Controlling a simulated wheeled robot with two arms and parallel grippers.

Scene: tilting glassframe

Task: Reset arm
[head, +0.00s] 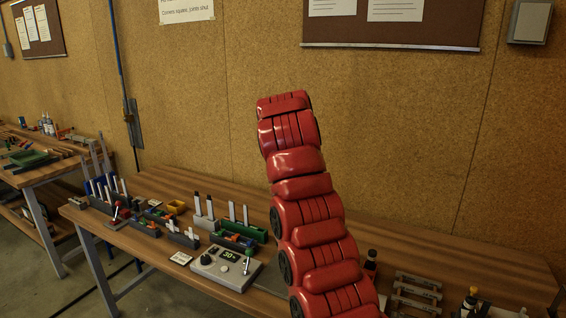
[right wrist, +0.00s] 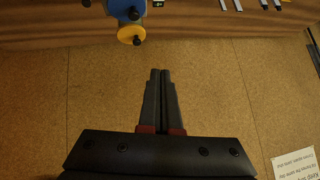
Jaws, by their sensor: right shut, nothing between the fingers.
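My red arm (head: 305,200) rises from the lower right of the head view and stands upright in front of the wall. No gripper shows at its top in that view. In the right wrist view my right gripper (right wrist: 160,78) is shut, its two dark fingers side by side with nothing between them. The cork-coloured wall lies behind the fingers, and the picture appears upside down. My left gripper is in neither view.
A wooden workbench (head: 480,258) runs along the wall. It holds a control box (head: 225,268), a green bin (head: 238,231) and small tool racks. A blue and yellow object (right wrist: 130,34) shows at the top of the wrist view. A second table (head: 60,165) stands far left.

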